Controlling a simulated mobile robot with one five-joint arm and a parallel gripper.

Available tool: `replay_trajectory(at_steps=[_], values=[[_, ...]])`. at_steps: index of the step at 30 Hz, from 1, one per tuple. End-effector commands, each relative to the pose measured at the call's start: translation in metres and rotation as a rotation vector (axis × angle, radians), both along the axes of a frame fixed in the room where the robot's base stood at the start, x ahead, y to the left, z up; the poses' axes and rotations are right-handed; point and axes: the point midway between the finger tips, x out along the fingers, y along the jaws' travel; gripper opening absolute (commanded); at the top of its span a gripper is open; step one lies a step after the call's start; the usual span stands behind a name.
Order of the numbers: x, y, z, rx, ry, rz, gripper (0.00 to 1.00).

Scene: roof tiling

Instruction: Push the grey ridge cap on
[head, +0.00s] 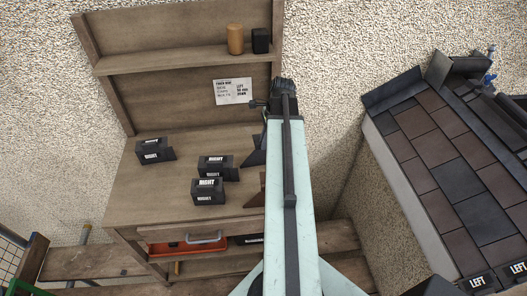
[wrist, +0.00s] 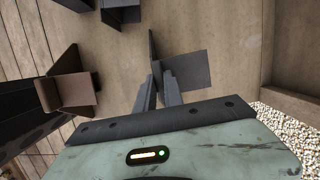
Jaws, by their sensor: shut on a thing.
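The grey ridge cap (wrist: 185,72) is an angled dark grey piece at the fingertips of my gripper (wrist: 160,90) in the wrist view. The gripper is shut on it. In the head view the cap (head: 254,156) shows just left of my arm, over the right part of the bench; my arm hides the rest of it and the fingers. I cannot tell whether it touches the bench top. A brown angled cap (wrist: 75,91) stands to the left in the wrist view, and its edge (head: 262,187) shows beside my arm in the head view. The tiled roof (head: 450,150) is at the right, well away from the gripper.
Several dark blocks marked RIGHT (head: 208,191) stand on the wooden bench (head: 180,205). Its shelf holds an orange cylinder (head: 235,39) and a black block (head: 261,41). A printed sheet (head: 233,92) hangs behind. Tiles marked LEFT (head: 477,282) lie at the roof's lower edge.

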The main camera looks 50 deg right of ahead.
Motion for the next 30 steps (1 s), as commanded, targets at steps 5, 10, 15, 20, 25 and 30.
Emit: replay_trajectory(at_steps=[5, 10, 15, 20, 25, 30], values=[[0.000, 0.000, 0.000, 0.000, 0.000, 0.000, 0.00], [0.000, 0.000, 0.007, 0.000, 0.000, 0.000, 0.00], [0.000, 0.000, 0.020, 0.000, 0.000, 0.000, 0.00], [0.000, 0.000, 0.031, 0.000, 0.000, 0.000, 0.00], [0.000, 0.000, 0.043, 0.000, 0.000, 0.000, 0.00], [0.000, 0.000, 0.052, 0.000, 0.000, 0.000, 0.00]])
